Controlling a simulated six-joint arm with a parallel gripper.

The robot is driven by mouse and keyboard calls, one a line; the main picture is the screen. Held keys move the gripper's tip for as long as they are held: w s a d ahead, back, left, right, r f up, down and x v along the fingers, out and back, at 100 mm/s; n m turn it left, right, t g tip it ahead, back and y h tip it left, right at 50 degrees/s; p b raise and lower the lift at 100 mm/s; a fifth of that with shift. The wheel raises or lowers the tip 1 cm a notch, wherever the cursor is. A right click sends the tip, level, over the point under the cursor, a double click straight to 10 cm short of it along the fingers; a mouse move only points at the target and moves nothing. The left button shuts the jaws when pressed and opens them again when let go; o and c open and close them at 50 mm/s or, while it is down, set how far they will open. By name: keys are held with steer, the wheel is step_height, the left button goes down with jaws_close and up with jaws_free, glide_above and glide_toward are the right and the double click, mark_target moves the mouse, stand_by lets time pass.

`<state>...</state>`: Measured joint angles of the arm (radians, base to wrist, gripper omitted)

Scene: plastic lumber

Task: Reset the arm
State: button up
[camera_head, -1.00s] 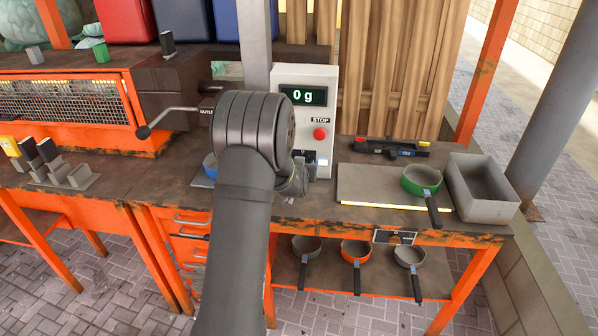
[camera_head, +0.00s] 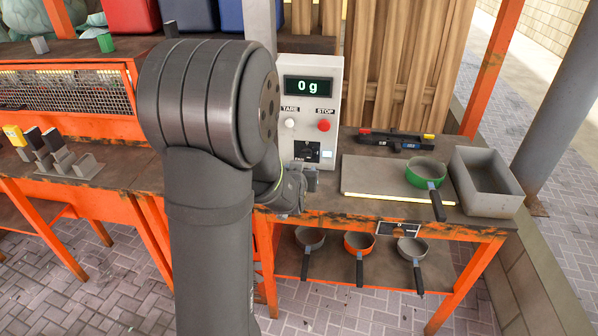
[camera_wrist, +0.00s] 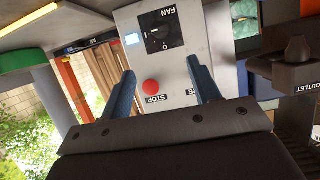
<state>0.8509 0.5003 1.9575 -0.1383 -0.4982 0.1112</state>
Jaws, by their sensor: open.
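My arm rises in the middle of the head view and bends at a large grey joint, with its wrist in front of the control box. My gripper (camera_wrist: 162,95) shows in the wrist view with its two blue fingers spread apart and nothing between them. The control box (camera_head: 298,75) has a display reading 0 g, a white TARE button, a red STOP button (camera_head: 323,126) and a fan knob (camera_head: 307,151). In the wrist view the box appears upside down beyond the fingers, with its STOP button (camera_wrist: 151,87) and fan knob (camera_wrist: 162,32). The fingertips are hidden in the head view.
A green pan (camera_head: 425,172) sits on a flat plate (camera_head: 375,178), beside a grey bin (camera_head: 486,200). A black tool tray (camera_head: 395,138) lies behind. Several pans, including an orange one (camera_head: 358,240), are on the lower shelf. Small colored-top holders (camera_head: 52,150) stand at left.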

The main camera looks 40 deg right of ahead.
mark_target(305, 157)
steer(key=shift+s+a+r, duration=0.1)
steer(key=shift+s+a, duration=0.1)
stand_by(0.6)
steer(key=x, duration=1.7)
steer(key=shift+w+d, duration=0.1)
steer(key=shift+w, duration=0.1)
steer(key=shift+w+d+f, duration=0.1)
steer(key=shift+f, duration=0.15)
steer(key=shift+r+n, duration=0.15)
steer(key=shift+n, duration=0.15)
steer(key=shift+a+n+g+h, duration=0.2)
steer(key=shift+n+g+h, duration=0.55)
steer(key=shift+n, duration=0.65)
steer(key=shift+w+a+n+g+h, duration=0.1)
steer(key=shift+n+g+h, duration=0.25)
steer(key=shift+n+h, duration=0.65)
steer(key=shift+n+g+h, duration=0.3)
steer(key=shift+n+h, duration=0.15)
steer(key=shift+n, duration=0.95)
